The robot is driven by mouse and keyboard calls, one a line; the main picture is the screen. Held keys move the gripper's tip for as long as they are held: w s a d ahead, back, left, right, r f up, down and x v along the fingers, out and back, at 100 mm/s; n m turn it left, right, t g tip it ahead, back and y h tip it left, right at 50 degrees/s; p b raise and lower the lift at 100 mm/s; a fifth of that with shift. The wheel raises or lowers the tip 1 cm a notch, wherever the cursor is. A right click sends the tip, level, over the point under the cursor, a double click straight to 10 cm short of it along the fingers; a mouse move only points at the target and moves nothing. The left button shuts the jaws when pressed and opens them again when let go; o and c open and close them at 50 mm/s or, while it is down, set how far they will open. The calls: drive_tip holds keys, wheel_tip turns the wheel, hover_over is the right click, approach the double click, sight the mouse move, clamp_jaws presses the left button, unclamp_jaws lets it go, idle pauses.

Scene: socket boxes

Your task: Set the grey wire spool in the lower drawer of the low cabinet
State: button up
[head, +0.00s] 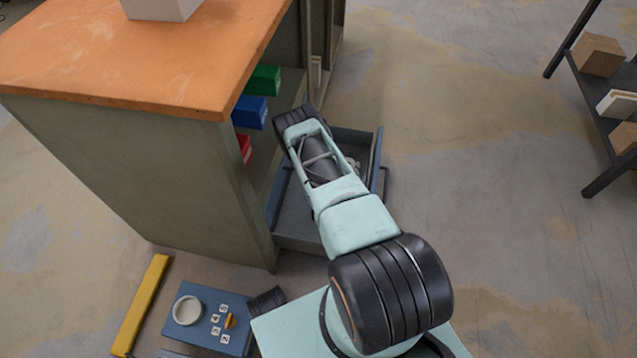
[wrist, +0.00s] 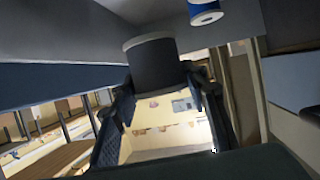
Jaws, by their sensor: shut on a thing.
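The grey wire spool (wrist: 153,66) is between the two fingertips of my gripper (wrist: 160,84) in the wrist view. The gripper is shut on its sides. The low cabinet (head: 150,165) stands at the left in the head view, with its lower drawer (head: 299,232) pulled out. My arm reaches over this drawer and hides much of it, and the spool and fingers are hidden there. In the wrist view, a grey surface lies beyond the spool, with a blue wall (wrist: 60,88) at the left. I cannot tell whether the spool touches that surface.
A blue-labelled spool (wrist: 205,12) is beside the held one. Green (head: 264,79), blue (head: 250,112) and red (head: 244,148) bins sit in the cabinet above the drawer. A blue switch box (head: 205,338) and yellow bar (head: 143,305) are in front. A rack (head: 600,105) stands right; floor between is clear.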

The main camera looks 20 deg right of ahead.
wheel_tip(320, 180, down, 10)
drive_tip(key=b, duration=0.4)
drive_tip(key=shift+r, duration=0.25)
drive_tip(key=o, duration=1)
drive_tip(key=shift+f, duration=0.15)
drive_tip(key=shift+o, duration=0.2)
drive_tip(key=shift+r, duration=0.2)
